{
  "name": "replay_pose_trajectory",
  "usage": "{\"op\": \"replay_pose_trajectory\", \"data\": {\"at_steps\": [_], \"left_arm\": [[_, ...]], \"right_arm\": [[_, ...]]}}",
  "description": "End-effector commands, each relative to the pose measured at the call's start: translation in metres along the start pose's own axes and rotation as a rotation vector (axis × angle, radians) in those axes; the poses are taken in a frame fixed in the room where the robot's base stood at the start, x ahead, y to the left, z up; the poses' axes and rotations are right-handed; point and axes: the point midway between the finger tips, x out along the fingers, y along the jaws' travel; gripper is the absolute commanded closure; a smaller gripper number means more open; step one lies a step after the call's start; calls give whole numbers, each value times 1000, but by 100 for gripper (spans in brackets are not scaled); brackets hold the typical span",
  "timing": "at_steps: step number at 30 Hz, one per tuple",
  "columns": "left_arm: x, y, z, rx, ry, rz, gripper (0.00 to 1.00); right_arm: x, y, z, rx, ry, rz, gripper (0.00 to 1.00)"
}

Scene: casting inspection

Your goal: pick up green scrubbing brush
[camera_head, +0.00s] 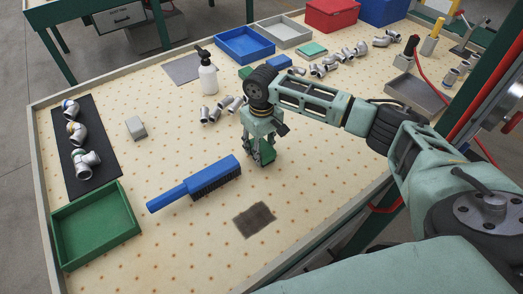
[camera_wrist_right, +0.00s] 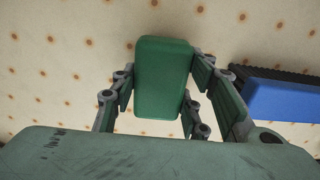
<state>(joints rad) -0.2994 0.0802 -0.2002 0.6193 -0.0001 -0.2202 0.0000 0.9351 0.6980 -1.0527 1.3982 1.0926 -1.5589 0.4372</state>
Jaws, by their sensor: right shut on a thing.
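The green scrubbing brush (camera_head: 266,153) is a small green block near the middle of the table in the head view. My right gripper (camera_head: 259,154) points down over it and is shut on it. In the right wrist view the green scrubbing brush (camera_wrist_right: 163,78) sits between the two fingers of my right gripper (camera_wrist_right: 163,100), with its smooth green back facing the camera. Its bristles are hidden. I cannot tell whether it touches the table. My left gripper is not in view.
A long blue brush (camera_head: 196,184) lies left of my right gripper; it also shows in the right wrist view (camera_wrist_right: 285,100). A green tray (camera_head: 130,232) is at the front left. A spray bottle (camera_head: 208,77) and several metal fittings (camera_head: 210,113) stand behind. A dark patch (camera_head: 254,219) lies in front.

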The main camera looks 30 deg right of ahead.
Motion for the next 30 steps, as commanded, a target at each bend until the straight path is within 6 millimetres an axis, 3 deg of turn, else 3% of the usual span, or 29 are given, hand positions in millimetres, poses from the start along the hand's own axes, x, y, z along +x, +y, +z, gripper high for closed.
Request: {"op": "replay_pose_trajectory", "data": {"at_steps": [3,10,15,24,30], "left_arm": [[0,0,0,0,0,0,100],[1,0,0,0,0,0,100],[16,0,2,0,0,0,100],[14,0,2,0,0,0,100],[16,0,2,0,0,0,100]], "right_arm": [[0,0,0,0,0,0,87],[0,0,0,0,1,0,87],[-1,1,-1,0,3,1,87],[-72,0,-2,0,4,-1,87],[-99,0,-1,1,2,-1,87]]}}
